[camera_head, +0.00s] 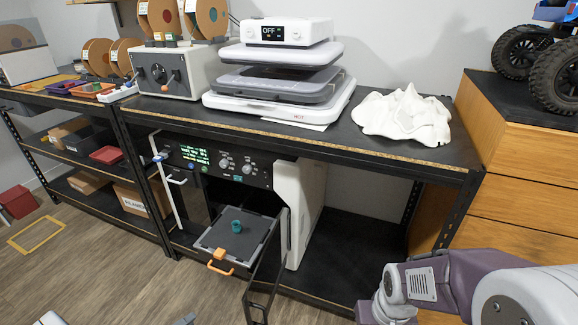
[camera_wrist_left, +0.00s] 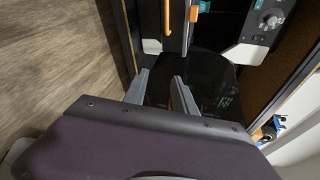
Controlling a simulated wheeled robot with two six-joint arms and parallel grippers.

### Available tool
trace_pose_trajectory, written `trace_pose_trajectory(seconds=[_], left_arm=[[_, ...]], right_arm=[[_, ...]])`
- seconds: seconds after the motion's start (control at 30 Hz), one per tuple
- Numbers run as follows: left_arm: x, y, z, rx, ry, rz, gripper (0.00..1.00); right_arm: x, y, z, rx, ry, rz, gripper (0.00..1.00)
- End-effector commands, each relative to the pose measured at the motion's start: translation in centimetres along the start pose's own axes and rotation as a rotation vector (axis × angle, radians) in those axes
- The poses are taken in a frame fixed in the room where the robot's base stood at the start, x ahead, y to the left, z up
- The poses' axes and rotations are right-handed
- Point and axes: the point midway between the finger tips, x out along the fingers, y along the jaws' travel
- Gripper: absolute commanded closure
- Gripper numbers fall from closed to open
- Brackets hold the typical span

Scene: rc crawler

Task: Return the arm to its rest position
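My left gripper (camera_wrist_left: 160,88) shows in the left wrist view with its two grey fingers apart and nothing between them. A dark glossy surface lies beyond the fingers. In the head view only small grey tips of my left gripper (camera_head: 186,320) show at the bottom edge, in front of the shelf unit. My right arm (camera_head: 455,285) comes in from the lower right of the head view, with its purple wrist at the bottom edge. My right gripper is out of view.
A machine with a control panel (camera_head: 220,164) has its dark door (camera_head: 265,285) swung open. Its grey tray (camera_head: 215,238) is out, with an orange handle (camera_head: 220,262) and a teal part (camera_head: 236,227) on it. A heat press (camera_head: 290,85) and white cloth (camera_head: 403,116) rest above.

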Motion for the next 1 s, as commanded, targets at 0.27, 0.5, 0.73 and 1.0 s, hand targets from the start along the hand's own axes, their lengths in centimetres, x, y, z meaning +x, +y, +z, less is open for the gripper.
trace_pose_trajectory(seconds=[0.27, 0.5, 0.73, 1.0], left_arm=[[1.7, -6.0, -4.2, 0.462, 0.402, 0.020, 0.68], [0.2, -12.4, -10.3, 1.220, 0.969, -0.097, 0.68], [-3.6, -17.6, -13.2, 2.184, 1.552, -0.494, 0.68], [-4.6, -22.1, -13.4, -2.123, -1.349, 0.750, 0.68]], right_arm=[[0.0, 0.0, 0.0, 0.000, 0.000, 0.000, 0.67], [0.0, 0.0, 0.0, 0.000, 0.000, 0.000, 0.67], [0.0, 0.0, 0.0, 0.000, 0.000, 0.000, 0.67], [0.0, 0.0, 0.0, 0.000, 0.000, 0.000, 0.67]])
